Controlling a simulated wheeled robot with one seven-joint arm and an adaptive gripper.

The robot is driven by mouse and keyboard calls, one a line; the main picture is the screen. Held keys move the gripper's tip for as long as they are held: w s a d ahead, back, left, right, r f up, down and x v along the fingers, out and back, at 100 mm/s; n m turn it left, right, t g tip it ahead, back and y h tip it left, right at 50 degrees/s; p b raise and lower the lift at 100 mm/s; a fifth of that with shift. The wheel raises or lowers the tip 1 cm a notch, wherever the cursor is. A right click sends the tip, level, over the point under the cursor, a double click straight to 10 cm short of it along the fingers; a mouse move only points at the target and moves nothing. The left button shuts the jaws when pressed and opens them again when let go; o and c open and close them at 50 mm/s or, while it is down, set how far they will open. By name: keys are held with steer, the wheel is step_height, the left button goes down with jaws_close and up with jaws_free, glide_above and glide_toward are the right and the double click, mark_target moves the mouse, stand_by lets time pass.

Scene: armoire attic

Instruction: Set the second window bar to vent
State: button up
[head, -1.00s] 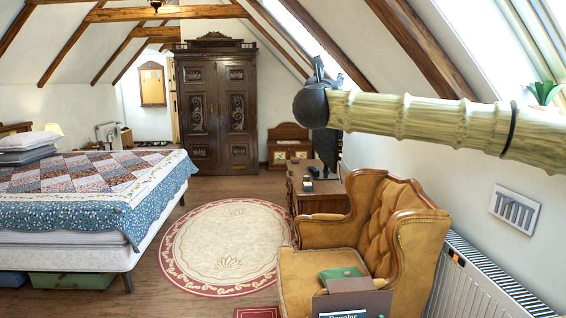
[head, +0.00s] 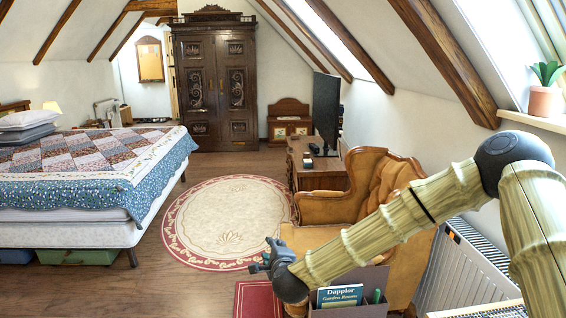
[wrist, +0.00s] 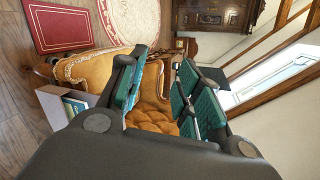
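The near roof window (head: 508,55) is at the upper right of the head view, only partly in frame. A second roof window (head: 325,38) is farther back along the slope. A roof window (wrist: 275,75) also shows at the right of the wrist view. I cannot make out a window bar on any of them. My gripper (head: 268,257) is low in the head view, in front of the armchair and far below the windows. In the wrist view my gripper (wrist: 160,88) has its teal-padded fingers apart, with nothing seen between them.
A tan armchair (head: 330,207) stands close behind my gripper, with a book box (head: 350,308) in front. A radiator (head: 465,265) lines the right wall. A potted plant (head: 545,100) stands on the sill. The round rug (head: 225,220) is clear.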

steer(key=s+d+f+n+g, duration=0.2)
steer(key=s+f+n, duration=0.1)
steer(key=s+f, duration=0.45)
steer(key=s+d+f+n+g+p, duration=0.1)
steer(key=s+d+f+n+g, duration=0.2)
steer(key=s+f, duration=0.5)
steer(key=s+d+f+n+g, duration=0.2)
steer(key=s+f+n, duration=0.2)
steer(key=s+f, duration=0.45)
steer(key=s+d+f+n+g+h, duration=0.1)
steer(key=s+d+f+n+g, duration=0.1)
steer(key=s+d, duration=0.4)
steer(key=s+d+f+n+g+h+p, duration=0.1)
steer(key=s+d+f+n, duration=0.3)
steer(key=s, duration=0.8)
steer(key=s+d+f+n+g+h, duration=0.1)
steer(key=s+d+f+n+g, duration=0.1)
steer(key=s+d, duration=0.6)
steer(key=shift+s+d+f+n+g, duration=0.4)
steer(key=shift+s+f+g, duration=0.15)
steer(key=shift+s+g, duration=0.4)
steer(key=shift+w, duration=0.1)
